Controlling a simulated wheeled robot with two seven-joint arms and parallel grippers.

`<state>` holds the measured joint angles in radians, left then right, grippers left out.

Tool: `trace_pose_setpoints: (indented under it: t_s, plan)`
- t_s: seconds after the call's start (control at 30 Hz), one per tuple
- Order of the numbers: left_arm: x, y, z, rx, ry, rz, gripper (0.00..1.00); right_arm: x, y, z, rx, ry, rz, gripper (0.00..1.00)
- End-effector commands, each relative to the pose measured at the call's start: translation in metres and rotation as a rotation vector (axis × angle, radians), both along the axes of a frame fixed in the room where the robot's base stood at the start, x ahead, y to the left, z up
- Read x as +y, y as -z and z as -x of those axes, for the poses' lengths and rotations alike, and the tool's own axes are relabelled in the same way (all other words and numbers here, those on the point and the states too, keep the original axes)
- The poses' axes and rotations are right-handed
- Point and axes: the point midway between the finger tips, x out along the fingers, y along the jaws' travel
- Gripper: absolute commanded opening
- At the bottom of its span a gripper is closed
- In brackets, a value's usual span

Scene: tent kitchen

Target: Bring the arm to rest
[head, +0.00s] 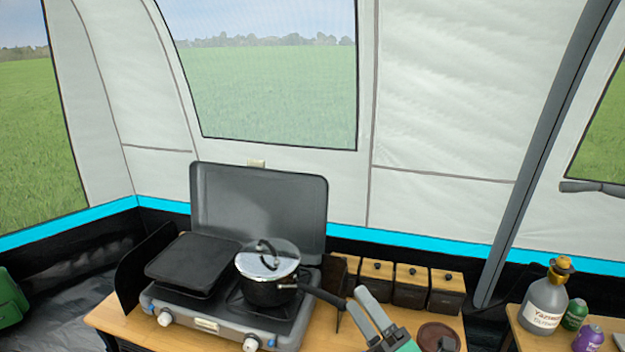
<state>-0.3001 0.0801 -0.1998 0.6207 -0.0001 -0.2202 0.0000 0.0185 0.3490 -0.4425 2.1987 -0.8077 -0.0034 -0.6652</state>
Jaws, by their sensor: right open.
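My right gripper (357,298) comes up from the bottom edge, its two grey fingers apart with nothing seen between them. Its fingertips appear close to the end of the black handle of a lidded pot (270,290); I cannot tell whether they touch. The pot stands upright on the right burner of a grey camping stove (215,325), with its shiny lid (268,262) on. My left gripper is out of view.
A black griddle (192,264) covers the stove's left side, and the stove's lid (258,205) stands open behind. Several dark canisters (411,288) with wooden lids stand behind my gripper. A brown round item (438,336) lies to its right. Bottles (545,302) stand on a separate right table.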

Motion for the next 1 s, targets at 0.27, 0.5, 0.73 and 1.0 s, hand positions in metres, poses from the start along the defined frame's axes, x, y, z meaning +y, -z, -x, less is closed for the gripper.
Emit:
trace_pose_setpoints:
  t_s: [0.27, 0.5, 0.73, 1.0]
  plan:
    - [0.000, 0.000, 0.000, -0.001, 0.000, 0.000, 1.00, -0.084, 0.083, -0.001, 0.602, 0.272, -0.486, 0.77]
    - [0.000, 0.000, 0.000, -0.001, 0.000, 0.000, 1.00, -0.132, 0.182, 0.055, 1.112, 0.538, -0.865, 0.77]
    - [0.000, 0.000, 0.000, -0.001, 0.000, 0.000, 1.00, -0.146, 0.248, 0.138, 1.500, 0.783, -1.120, 0.77]
    - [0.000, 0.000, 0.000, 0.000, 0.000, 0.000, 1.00, -0.146, 0.279, 0.219, 1.788, 1.010, -1.272, 0.77]
